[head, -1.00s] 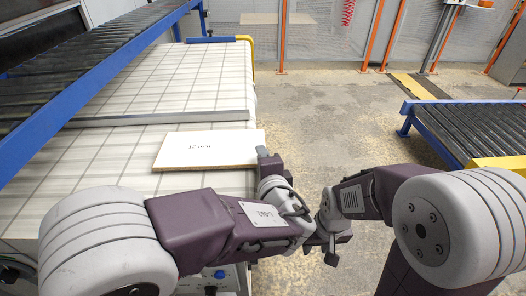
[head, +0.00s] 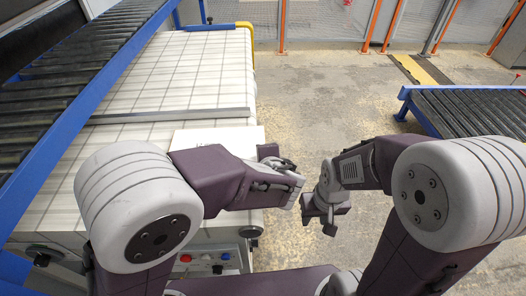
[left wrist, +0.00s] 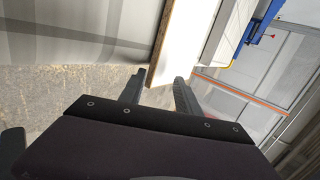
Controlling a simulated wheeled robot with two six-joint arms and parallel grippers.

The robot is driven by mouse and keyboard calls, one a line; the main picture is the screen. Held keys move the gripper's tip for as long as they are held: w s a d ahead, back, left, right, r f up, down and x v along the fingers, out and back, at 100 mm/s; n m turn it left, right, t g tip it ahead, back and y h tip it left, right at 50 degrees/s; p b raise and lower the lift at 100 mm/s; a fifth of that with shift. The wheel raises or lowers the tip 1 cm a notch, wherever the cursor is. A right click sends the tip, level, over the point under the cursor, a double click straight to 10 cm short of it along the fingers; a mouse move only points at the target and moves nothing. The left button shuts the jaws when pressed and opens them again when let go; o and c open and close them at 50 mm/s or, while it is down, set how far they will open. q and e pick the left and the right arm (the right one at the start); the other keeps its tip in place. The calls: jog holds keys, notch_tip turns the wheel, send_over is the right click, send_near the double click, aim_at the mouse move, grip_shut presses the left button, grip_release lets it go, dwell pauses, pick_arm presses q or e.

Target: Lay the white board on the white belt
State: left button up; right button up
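The white board (head: 220,136) lies flat on the white belt (head: 190,75), near the belt's front right part. My left arm covers most of its near side in the head view. My left gripper (head: 270,155) is at the board's right end. In the left wrist view, its two fingers (left wrist: 160,92) stand apart, with the corner of the board (left wrist: 185,40) between and just beyond them. A gap shows beside the board, so they look open. My right gripper (head: 331,222) hangs over bare floor, right of the belt and clear of the board; its fingers are too unclear to judge.
A black roller conveyor with a blue rail (head: 85,95) runs along the left of the belt. A grey bar (head: 170,116) crosses the belt behind the board. Another roller conveyor (head: 475,112) stands at right. The floor (head: 320,100) between is free.

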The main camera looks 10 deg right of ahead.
pick_arm(q)
jog(key=g+p, duration=0.1)
jog(key=p, duration=0.3)
jog(key=g+p, duration=0.2)
jog(key=p, duration=0.3)
jog(key=g+p, duration=0.1)
jog(key=p, duration=0.4)
jog(key=shift+s+r, duration=0.25)
jog(key=s, duration=0.1)
jog(key=s+r, duration=0.1)
jog(key=s, duration=0.1)
jog(key=shift+s+d+r+b, duration=0.1)
jog(key=shift+d+r+b, duration=0.05)
jog(key=shift+b, duration=0.25)
jog(key=o, duration=0.6)
jog(key=shift+c, duration=0.2)
